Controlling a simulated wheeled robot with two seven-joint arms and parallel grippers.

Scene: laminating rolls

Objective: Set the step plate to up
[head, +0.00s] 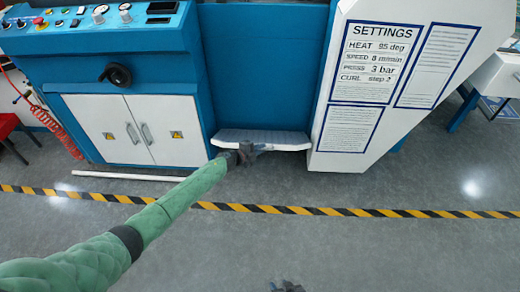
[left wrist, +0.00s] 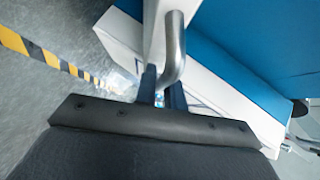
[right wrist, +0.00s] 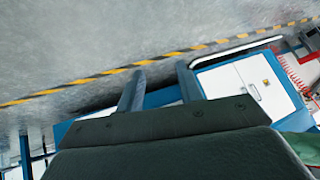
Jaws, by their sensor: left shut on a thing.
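The step plate (head: 262,137) is a pale, ribbed tread with a white front edge, low between the blue machine's cabinet and the white settings panel. It juts out from the machine and looks about level; its exact tilt is hard to tell. My left gripper (head: 246,155) is at its front edge, left of the middle. In the left wrist view, my left gripper (left wrist: 162,92) is shut on a bent metal handle (left wrist: 173,50) beside a white edge. My right gripper (head: 287,287) barely shows at the bottom of the head view. In the right wrist view its fingers (right wrist: 160,88) are apart and empty.
The white settings panel (head: 345,130) stands close right of the plate, and white cabinet doors (head: 138,130) are at left. A white bar (head: 125,176) lies on the floor by the cabinet. A yellow-black floor stripe (head: 300,210) crosses in front; the grey floor before it is clear.

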